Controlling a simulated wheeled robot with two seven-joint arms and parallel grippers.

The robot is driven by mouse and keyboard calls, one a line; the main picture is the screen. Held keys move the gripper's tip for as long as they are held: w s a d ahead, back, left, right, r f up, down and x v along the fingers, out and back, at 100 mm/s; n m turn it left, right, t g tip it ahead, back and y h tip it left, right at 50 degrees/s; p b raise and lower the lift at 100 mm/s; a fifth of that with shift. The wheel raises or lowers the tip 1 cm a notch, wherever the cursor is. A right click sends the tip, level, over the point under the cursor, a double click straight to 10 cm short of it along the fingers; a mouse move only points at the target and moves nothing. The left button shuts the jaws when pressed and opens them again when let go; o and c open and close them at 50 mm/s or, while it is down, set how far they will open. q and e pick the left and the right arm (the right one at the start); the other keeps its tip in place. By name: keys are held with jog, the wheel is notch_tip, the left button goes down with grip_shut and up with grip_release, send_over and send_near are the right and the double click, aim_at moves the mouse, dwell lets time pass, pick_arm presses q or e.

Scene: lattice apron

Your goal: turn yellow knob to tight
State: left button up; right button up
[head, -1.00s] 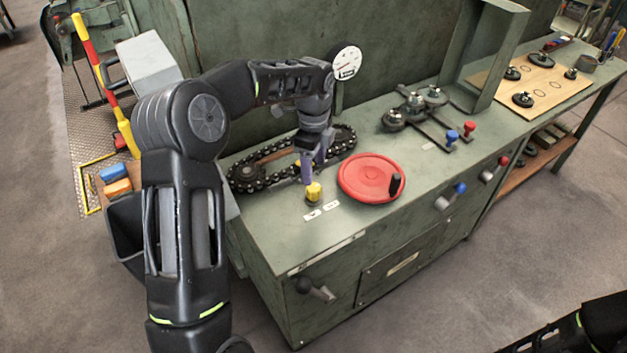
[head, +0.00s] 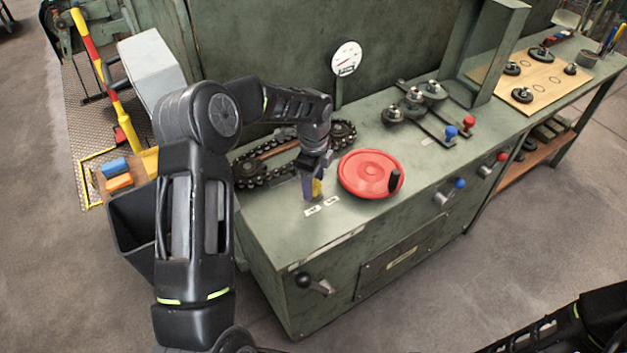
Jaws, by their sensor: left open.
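The yellow knob (head: 317,187) stands on the green bench top, left of the red handwheel and just behind two small white labels (head: 321,206). My left gripper (head: 313,188) points down at the knob, with its fingers low around or beside it. A finger hides part of the knob. The gripper is open, and I cannot tell whether either finger touches the knob. The writing on the labels is too small to read. My right arm shows only in the bottom right corner, and its gripper is out of view.
The red handwheel (head: 368,175) with a black handle sits close to the right of the knob. A chain on sprockets (head: 262,168) lies behind my left gripper. A dial gauge (head: 345,58) stands at the back. Levers with blue and red knobs (head: 451,132) are farther right.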

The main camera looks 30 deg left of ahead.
pick_arm(q)
grip_shut()
dwell(0.6)
